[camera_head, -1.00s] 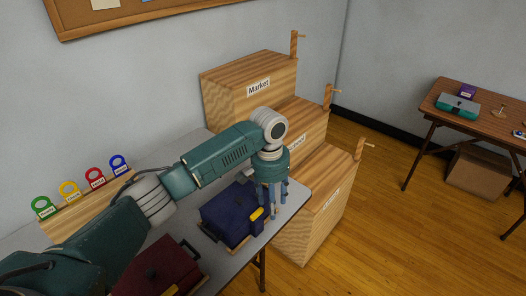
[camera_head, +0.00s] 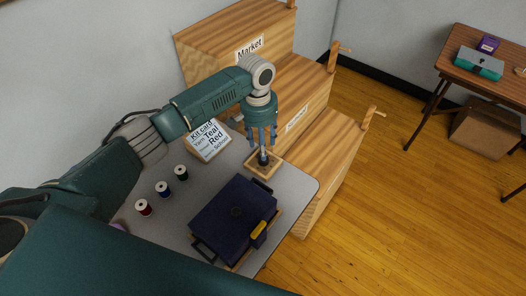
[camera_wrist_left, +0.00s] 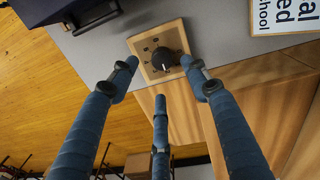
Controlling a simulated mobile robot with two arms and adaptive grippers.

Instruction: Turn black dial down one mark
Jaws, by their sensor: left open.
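The black dial (camera_wrist_left: 164,58) stands upright on a square wooden plate (camera_wrist_left: 140,44) with dark marks around it. A pale pointer line shows on the dial. In the head view the dial (camera_head: 263,157) and its plate (camera_head: 268,174) sit on the grey table near its far right corner. My left gripper (camera_head: 262,143) points down just above the dial, its three blue fingers spread and open. In the left wrist view the gripper (camera_wrist_left: 160,76) has its fingertips around the dial's surroundings; I cannot tell whether any touches it. My right gripper is not in view.
A dark blue box (camera_head: 232,212) with a yellow latch lies in front of the dial. A kit card (camera_head: 208,141) stands to the left, near several thread spools (camera_head: 163,189). Stepped wooden bins (camera_head: 305,85) rise behind and to the right. The grey table (camera_head: 290,205) is bare beside the box.

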